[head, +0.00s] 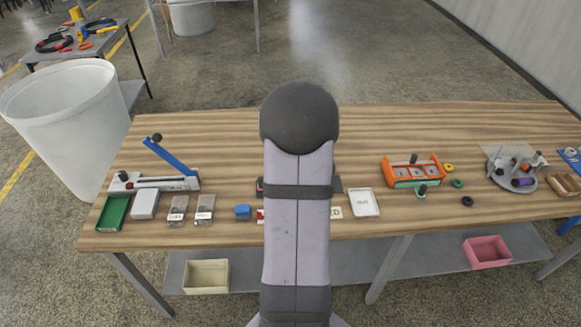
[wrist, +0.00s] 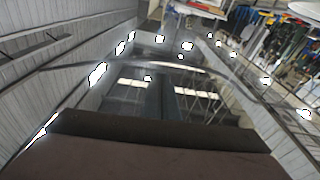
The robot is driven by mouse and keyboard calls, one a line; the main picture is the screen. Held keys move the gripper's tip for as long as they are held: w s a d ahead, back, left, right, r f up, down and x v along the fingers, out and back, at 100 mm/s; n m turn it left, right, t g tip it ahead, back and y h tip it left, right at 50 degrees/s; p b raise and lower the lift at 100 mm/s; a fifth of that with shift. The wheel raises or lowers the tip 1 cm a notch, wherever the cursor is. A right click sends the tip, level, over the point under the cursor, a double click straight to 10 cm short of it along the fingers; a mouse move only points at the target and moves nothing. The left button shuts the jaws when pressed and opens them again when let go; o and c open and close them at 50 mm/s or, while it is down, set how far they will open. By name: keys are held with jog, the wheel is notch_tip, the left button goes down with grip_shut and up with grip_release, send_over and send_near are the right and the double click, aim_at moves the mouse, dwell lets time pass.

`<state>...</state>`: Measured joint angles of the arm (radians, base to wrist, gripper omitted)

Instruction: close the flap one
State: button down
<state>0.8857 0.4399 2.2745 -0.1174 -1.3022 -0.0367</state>
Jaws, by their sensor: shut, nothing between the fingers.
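No label that I can read marks flap one in the head view. Two small clear boxes with labels, a left one (head: 177,212) and a right one (head: 204,210), stand at the table's left front; I cannot tell whether either has the flap. A dark item (head: 337,184) and a sign ending in "ED" (head: 335,213) are partly hidden behind my upright arm. My gripper does not show in the head view. In the wrist view, the dark band across the bottom appears to be my gripper (wrist: 160,132), shut and empty, with the hall and ceiling lights beyond.
A lever device with a blue arm (head: 170,155), a green tray (head: 113,213) and a blue block (head: 242,211) are on the left. An orange-green frame (head: 412,171), loose rings and a round tray (head: 512,171) are right. The wooden table's back strip is clear.

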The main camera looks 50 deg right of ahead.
jog(key=w+d+r+g, duration=0.2)
jog(key=d+r, duration=0.2)
jog(key=d, duration=0.1)
jog(key=s+a+f+g+y, duration=0.3)
jog(key=a+f+g+y, duration=0.1)
jog(key=f, duration=0.4)
jog(key=s+a+f+m+g+y, duration=0.1)
jog(key=s+a+f+g+y, duration=0.3)
jog(key=f, duration=0.4)
jog(key=shift+a+f+g+y, duration=0.3)
jog(key=shift+a+y, duration=0.15)
jog(key=shift+y, duration=0.65)
jog(key=shift+w, duration=0.1)
jog(key=p+x, duration=0.3)
jog(key=x, duration=0.6)
jog(key=shift+w+d+f, duration=0.1)
jog(key=shift+d+f, duration=0.05)
jog(key=shift+f, duration=0.05)
jog(key=f, duration=0.2)
jog(key=f+p, duration=0.1)
jog(key=shift+s+a, duration=0.25)
jog(key=shift+a, duration=0.05)
jog(key=shift+s+a+f, duration=0.15)
jog(key=shift+f, duration=0.45)
